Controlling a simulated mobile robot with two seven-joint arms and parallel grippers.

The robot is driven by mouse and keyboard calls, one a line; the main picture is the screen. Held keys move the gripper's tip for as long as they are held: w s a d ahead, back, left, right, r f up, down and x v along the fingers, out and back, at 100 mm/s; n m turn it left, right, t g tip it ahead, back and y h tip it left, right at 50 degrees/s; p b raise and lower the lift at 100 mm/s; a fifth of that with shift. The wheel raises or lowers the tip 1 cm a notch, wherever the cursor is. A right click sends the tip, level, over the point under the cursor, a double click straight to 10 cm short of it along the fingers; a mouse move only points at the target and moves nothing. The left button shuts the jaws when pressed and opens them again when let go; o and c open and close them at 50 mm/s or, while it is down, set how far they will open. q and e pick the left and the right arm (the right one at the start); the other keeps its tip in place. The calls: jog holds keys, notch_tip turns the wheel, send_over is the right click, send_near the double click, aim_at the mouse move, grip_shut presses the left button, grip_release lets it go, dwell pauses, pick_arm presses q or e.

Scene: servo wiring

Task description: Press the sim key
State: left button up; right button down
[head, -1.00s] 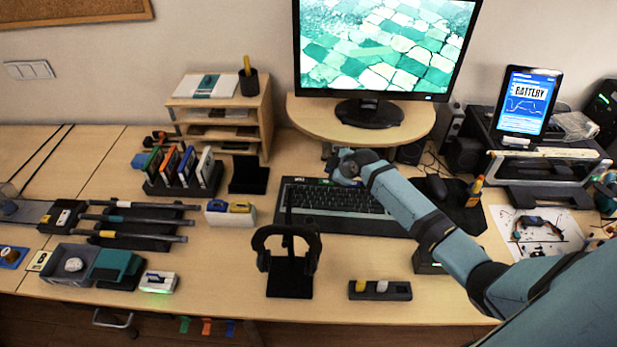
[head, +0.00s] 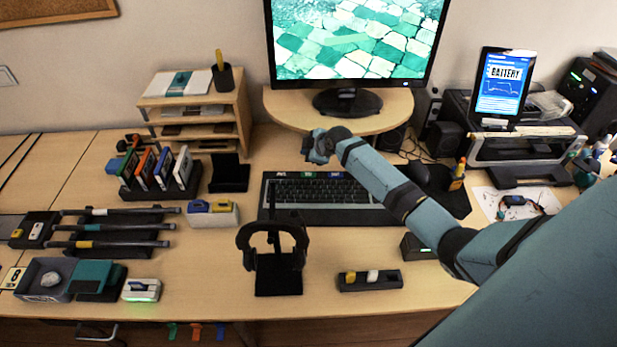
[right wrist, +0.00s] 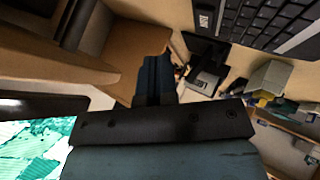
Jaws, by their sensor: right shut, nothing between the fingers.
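The black keyboard (head: 320,192) lies on the desk in front of the monitor stand. Three small coloured labelled keys sit along its back edge: a left one (head: 281,175), a middle one (head: 307,175) and a right one (head: 336,175). Their lettering is too small to read, so I cannot tell which is the sim key. My right gripper (head: 312,155) is shut and empty, just above and behind these keys in the head view. In the right wrist view its closed fingers (right wrist: 155,80) show, with part of the keyboard (right wrist: 265,22) at the upper right. My left gripper is not in view.
The monitor (head: 350,40) stands on a raised wooden shelf (head: 285,108) close behind my right gripper. A headset on a stand (head: 275,245) is in front of the keyboard. A mouse (head: 418,172) lies to its right. The front middle desk is partly clear.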

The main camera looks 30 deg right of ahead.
jog(key=b, duration=0.4)
send_over(308, 175)
notch_tip(308, 175, down, 5)
jog(key=shift+s+f, duration=0.1)
jog(key=shift+f, duration=0.5)
jog(key=shift+f+b, duration=0.4)
dwell(0.9)
jog(key=shift+f, duration=0.4)
jog(key=shift+f+b, duration=0.4)
dwell(0.4)
jog(key=shift+r, duration=0.1)
jog(key=shift+r+p, duration=0.75)
